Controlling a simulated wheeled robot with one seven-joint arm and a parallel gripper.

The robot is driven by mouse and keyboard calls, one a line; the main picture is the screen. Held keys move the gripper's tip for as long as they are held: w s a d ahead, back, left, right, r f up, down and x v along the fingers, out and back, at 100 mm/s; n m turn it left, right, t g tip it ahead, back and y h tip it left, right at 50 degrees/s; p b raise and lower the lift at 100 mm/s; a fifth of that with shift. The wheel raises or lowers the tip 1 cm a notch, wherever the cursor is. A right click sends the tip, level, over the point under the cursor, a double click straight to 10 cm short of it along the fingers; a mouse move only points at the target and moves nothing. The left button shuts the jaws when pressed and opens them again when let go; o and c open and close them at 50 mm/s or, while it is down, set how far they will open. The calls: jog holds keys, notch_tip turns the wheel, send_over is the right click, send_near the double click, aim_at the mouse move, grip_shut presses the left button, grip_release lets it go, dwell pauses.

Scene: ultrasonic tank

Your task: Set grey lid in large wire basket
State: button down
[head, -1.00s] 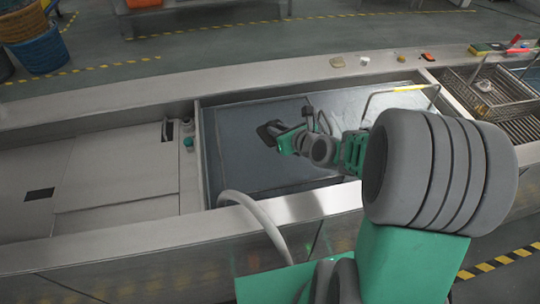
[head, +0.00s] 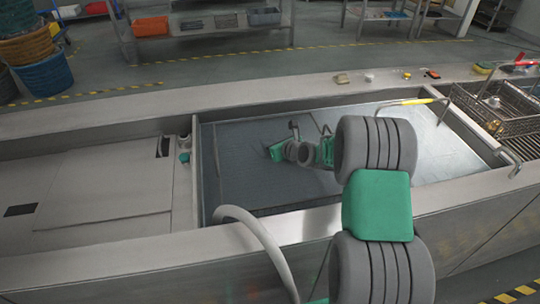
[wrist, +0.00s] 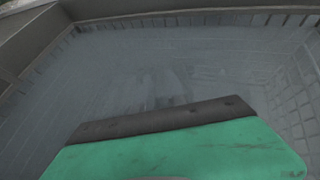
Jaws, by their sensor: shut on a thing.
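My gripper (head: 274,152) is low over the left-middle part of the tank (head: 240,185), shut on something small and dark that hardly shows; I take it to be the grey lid. The wrist view shows my green gripper body with a dark bar, but not the fingertips or the lid. Beyond it lie grey walls with faint grid lines; I cannot tell if they are mesh. A wire basket (head: 510,127) stands at the far right, apart from my gripper. A wire handle with a yellow grip (head: 416,101) rises at the tank's back edge; what it belongs to is hidden.
My arm crosses the tank's front rim. A pale hose (head: 262,240) curves over that rim. Flat grey covers (head: 90,190) lie left of the tank. Small items, one yellow (head: 407,76), sit on the back ledge. Shelves (head: 205,38) stand behind.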

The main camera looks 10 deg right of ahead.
notch_tip(320, 180, down, 4)
jog(key=c, duration=1.8)
grip_release()
jog(key=shift+f+b, duration=0.15)
jog(key=shift+b, duration=0.15)
jog(key=o, duration=0.5)
jog(key=shift+s+r, duration=0.1)
jog(key=shift+r, duration=0.15)
jog(key=p+v, duration=0.1)
jog(key=v, duration=1.1)
